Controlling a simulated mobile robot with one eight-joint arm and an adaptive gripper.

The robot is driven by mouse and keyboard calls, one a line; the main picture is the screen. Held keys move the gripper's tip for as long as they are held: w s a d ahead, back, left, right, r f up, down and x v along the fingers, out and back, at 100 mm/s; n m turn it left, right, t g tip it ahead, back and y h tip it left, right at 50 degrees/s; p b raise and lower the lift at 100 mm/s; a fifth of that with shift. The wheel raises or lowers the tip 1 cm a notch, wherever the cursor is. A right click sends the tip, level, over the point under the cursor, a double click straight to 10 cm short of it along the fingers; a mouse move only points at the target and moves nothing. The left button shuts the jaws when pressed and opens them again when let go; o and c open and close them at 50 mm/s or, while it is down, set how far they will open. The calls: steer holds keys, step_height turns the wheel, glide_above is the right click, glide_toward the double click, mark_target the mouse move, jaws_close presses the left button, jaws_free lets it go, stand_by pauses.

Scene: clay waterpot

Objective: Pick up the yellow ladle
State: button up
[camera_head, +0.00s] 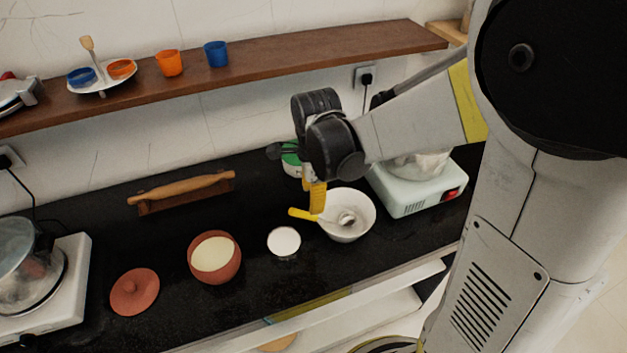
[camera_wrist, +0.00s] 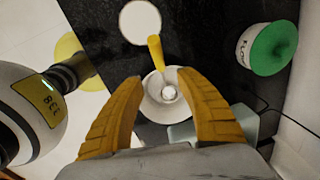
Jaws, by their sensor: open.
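The yellow ladle (camera_head: 304,214) rests in a white bowl (camera_head: 362,231) on the black counter, its yellow handle sticking out over the rim to the left. In the wrist view the ladle's handle (camera_wrist: 155,50) points up the picture and its pale scoop lies inside the bowl (camera_wrist: 150,107). My gripper (camera_head: 316,200) is above the counter by the bowl's left rim, close to the handle. In the wrist view my gripper's yellow fingers (camera_wrist: 165,100) are spread wide with the bowl showing between them and nothing held. I cannot tell the exact height above the ladle.
A small white-topped jar (camera_head: 284,242) stands left of the bowl. A clay pot (camera_head: 215,258) and its lid (camera_head: 135,292) are further left. A green-lidded container (camera_wrist: 273,48) is behind, partly hidden by my arm. A white appliance (camera_head: 418,190) is to the right; a wooden shelf (camera_head: 300,62) runs above.

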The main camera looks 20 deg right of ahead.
mark_target(311, 217)
step_height(311, 217, down, 4)
steer(key=shift+a+f+b, duration=0.1)
steer(key=shift+f+b, duration=0.05)
steer(key=shift+b, duration=0.6)
steer(key=f+b, duration=0.2)
steer(key=f, duration=0.1)
steer(key=w+f+b, duration=0.1)
steer(key=f, duration=0.1)
steer(key=shift+f, duration=0.25)
steer(key=shift+r, duration=0.1)
jaws_close()
